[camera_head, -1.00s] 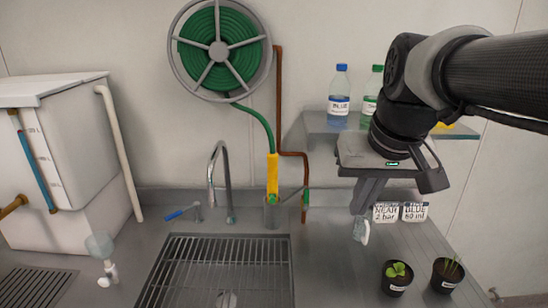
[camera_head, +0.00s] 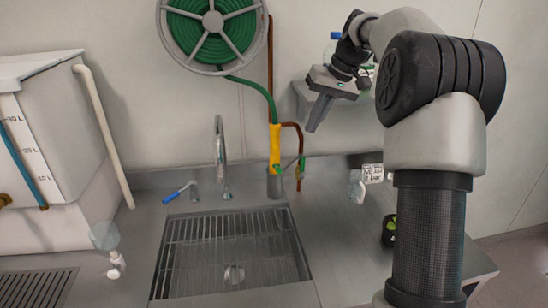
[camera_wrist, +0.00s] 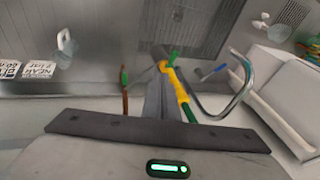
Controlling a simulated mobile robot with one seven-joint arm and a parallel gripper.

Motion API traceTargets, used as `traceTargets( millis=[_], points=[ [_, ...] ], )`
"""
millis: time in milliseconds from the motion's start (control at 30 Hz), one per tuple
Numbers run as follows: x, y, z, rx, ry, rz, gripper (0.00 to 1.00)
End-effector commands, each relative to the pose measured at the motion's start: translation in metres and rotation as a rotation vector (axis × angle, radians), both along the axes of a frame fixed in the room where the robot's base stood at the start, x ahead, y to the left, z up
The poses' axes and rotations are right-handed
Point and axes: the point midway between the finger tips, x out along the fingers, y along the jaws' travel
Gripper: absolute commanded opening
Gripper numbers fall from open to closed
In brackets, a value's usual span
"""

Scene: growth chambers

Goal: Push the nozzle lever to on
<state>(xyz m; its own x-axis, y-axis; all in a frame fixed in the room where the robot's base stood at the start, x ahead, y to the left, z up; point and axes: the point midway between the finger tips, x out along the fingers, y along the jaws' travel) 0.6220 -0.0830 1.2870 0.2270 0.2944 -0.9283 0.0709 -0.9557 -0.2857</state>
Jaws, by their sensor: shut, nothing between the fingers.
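The yellow nozzle (camera_head: 275,146) stands upright with its lower end in a grey holder (camera_head: 275,186) behind the sink, on the end of a green hose. It also shows in the wrist view (camera_wrist: 178,84). A thin grey bar (camera_head: 292,163) slants between the nozzle and the copper pipe; I cannot tell for sure whether it is the nozzle lever. My gripper (camera_head: 311,128) is shut and empty, above and to the right of the nozzle, apart from it in the head view. In the wrist view the closed fingers (camera_wrist: 153,84) point toward the holder and partly overlap the nozzle's left side.
A copper pipe (camera_head: 299,142) with a green valve handle (camera_head: 301,162) runs right of the nozzle. A steel faucet (camera_head: 220,150) and blue-handled tap (camera_head: 178,193) stand left. A shelf with bottles is behind my gripper. The sink grate (camera_head: 215,238) is in front.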

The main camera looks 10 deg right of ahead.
Motion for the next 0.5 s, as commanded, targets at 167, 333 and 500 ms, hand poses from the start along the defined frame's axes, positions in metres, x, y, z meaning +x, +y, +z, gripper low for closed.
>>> traceTargets(
  millis=[167,333,500],
  points=[
    [0.0084,-0.006,-0.0061,0.017,0.002,0.002,0.0],
    [0.0088,-0.0063,-0.0063,0.018,0.001,0.004,0.0],
    [0.0087,-0.0059,-0.0069,0.018,0.002,0.004,0.0]
  ],
)
